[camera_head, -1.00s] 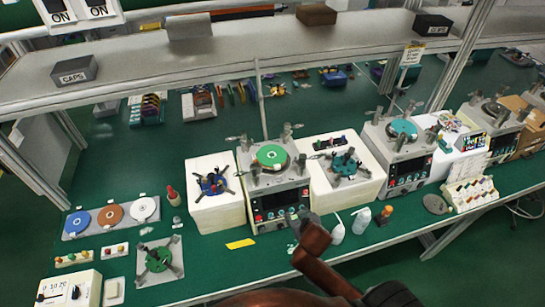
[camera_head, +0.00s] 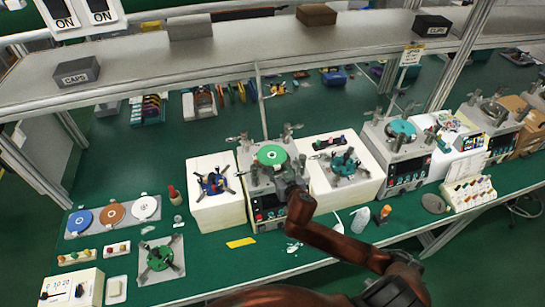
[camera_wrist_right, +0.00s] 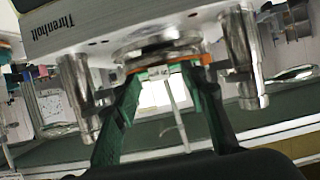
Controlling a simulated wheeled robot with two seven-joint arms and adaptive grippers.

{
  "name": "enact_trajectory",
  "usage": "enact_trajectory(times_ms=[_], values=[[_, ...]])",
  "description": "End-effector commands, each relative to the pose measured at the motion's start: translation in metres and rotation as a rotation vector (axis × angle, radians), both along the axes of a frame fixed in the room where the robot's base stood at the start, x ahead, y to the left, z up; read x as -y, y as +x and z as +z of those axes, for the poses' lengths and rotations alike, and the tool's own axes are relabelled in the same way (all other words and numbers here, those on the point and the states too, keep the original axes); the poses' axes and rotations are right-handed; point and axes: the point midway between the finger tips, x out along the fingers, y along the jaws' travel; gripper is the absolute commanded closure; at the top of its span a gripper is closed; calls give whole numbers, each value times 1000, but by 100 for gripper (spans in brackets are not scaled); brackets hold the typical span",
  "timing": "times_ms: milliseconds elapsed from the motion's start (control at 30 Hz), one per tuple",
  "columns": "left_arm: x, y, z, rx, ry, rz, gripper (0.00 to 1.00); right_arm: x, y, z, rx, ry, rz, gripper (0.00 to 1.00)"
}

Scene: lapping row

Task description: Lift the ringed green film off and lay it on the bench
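The green film (camera_head: 271,155) with a pale ring at its centre lies on the round plate of a grey lapping machine (camera_head: 262,182) in the middle of the bench. My right gripper (camera_head: 297,192) is in front of this machine, just below and right of the film, partly hidden by my brown arm. In the right wrist view its two green fingers (camera_wrist_right: 167,78) are spread apart, with no film visible between them. Their tips are near a thin orange edge (camera_wrist_right: 165,63) under the machine's round metal part. Contact cannot be told. My left gripper is out of view.
The green bench (camera_head: 215,258) has free room at the front left. Blue, orange and white discs lie on a tray (camera_head: 112,217). White blocks (camera_head: 218,210) flank the machine. Bottles (camera_head: 360,220) stand to the right, and a shelf (camera_head: 230,68) runs above.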

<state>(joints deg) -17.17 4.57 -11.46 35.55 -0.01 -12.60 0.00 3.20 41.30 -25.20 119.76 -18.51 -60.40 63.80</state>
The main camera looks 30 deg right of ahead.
Motion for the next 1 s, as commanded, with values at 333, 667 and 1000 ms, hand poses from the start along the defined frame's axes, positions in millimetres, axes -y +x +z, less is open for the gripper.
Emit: enact_trajectory(times_ms=[333,667,1000], values=[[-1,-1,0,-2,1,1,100,1,2,-1,0,0,0,66],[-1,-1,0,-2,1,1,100,0,2,-1,0,0,0,89],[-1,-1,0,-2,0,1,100,0,2,-1,0,0,0,100]])
